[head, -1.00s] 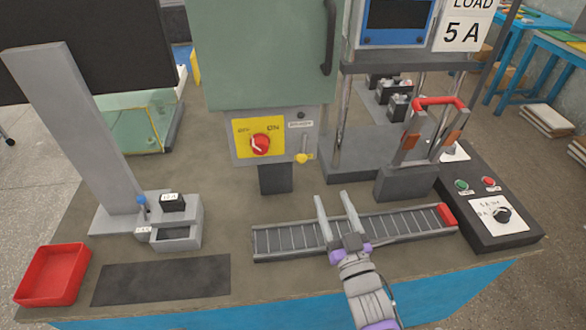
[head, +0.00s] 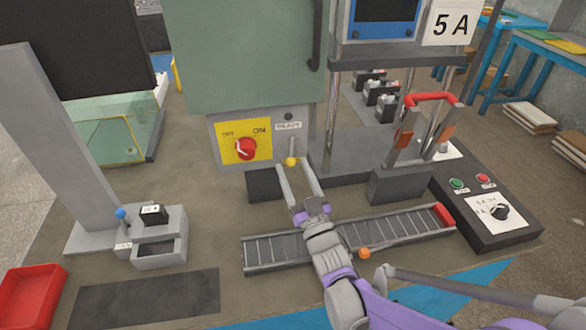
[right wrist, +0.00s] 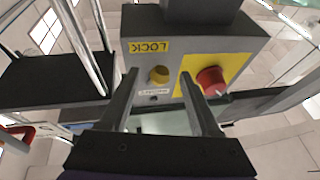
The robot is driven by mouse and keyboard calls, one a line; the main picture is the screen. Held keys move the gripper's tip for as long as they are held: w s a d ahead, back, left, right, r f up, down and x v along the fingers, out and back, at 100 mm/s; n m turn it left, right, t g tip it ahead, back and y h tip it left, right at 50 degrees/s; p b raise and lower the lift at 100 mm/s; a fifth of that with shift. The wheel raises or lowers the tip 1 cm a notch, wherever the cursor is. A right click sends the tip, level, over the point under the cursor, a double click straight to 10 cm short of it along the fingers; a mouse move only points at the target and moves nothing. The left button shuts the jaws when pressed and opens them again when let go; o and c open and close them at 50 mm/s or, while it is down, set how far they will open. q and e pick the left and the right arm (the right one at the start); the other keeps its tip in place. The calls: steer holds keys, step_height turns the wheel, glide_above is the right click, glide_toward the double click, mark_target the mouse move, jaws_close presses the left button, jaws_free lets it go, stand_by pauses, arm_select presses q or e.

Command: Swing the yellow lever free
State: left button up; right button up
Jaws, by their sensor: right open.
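The small yellow-knobbed lever (head: 291,161) sits on the lower right of the grey switch box (head: 232,125), right of the red rotary switch (head: 246,149) on its yellow OFF/ON plate. In the right wrist view the yellow knob (right wrist: 159,75) lies ahead, between the fingers, beside the LOCK label. My right gripper (head: 299,168) is open just in front of the lever, its fingertips near the knob. I cannot tell whether they touch it. In the right wrist view my right gripper (right wrist: 160,85) shows both fingers apart with nothing held. My left gripper is out of view.
The conveyor-like rail (head: 395,228) lies under my right arm. A red-handled frame (head: 432,98) stands to the right, near a control panel (head: 490,205). A red tray (head: 30,292) and dark mat (head: 145,298) lie at left. The tall grey-green cabinet (head: 240,55) rises above the switch.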

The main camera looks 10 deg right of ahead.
steer(key=shift+w+a+r, duration=0.1)
steer(key=shift+w+r, duration=0.15)
steer(key=shift+w, duration=0.2)
jaws_close()
steer(key=n, duration=0.1)
steer(key=d+n+g+y, duration=0.1)
steer(key=n, duration=0.1)
steer(key=shift+d+n+p, duration=0.2)
steer(key=shift+n+p, duration=0.1)
steer(key=shift+p, duration=0.1)
